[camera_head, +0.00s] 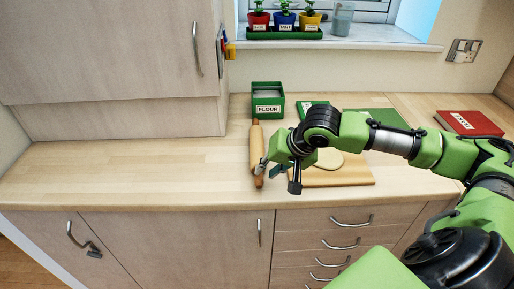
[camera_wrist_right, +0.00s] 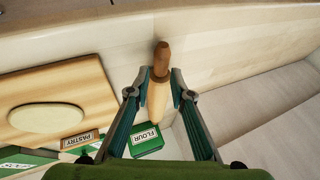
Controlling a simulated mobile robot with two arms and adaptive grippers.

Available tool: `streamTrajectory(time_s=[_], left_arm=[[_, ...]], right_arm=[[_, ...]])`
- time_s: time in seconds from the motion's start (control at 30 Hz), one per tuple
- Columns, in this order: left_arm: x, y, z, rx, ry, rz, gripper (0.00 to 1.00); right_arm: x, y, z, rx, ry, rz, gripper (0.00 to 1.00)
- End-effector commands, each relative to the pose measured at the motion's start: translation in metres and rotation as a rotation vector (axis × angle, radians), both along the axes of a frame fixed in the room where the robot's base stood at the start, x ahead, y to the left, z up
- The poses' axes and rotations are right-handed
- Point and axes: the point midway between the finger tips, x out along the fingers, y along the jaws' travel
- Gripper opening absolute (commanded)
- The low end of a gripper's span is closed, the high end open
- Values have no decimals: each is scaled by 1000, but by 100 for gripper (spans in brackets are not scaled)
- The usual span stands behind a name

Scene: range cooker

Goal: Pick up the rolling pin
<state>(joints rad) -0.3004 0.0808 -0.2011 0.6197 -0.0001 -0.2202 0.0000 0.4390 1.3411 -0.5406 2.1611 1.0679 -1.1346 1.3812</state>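The wooden rolling pin (camera_head: 255,147) lies on the worktop, one handle toward the front edge and the other toward the flour box. My right gripper (camera_head: 272,170) is low over its near end in the head view. In the right wrist view, the fingers of the right gripper (camera_wrist_right: 159,78) stand on either side of the rolling pin (camera_wrist_right: 158,98), close to its body near the darker handle. The fingers look open, with narrow gaps beside the pin; contact is hard to judge. My left gripper is not in view.
A green flour box (camera_head: 267,107) stands behind the pin. A wooden pastry board (camera_head: 345,178) with a flat dough round (camera_head: 328,158) lies to the right, partly under my arm in view. A red book (camera_head: 469,123) lies farther right. The worktop left of the pin is clear.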

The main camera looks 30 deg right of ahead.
Motion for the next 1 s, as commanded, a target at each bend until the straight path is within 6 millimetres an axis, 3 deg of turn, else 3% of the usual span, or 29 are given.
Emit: streamTrajectory(time_s=[0.33,0.57,0.67,1.0], left_arm=[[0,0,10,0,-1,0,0],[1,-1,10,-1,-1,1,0],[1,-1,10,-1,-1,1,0],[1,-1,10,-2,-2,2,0]], right_arm=[[22,7,-37,2,1,1,21],[23,7,-39,1,0,2,21],[23,7,-39,1,0,2,0],[24,7,-37,0,-4,2,0]])
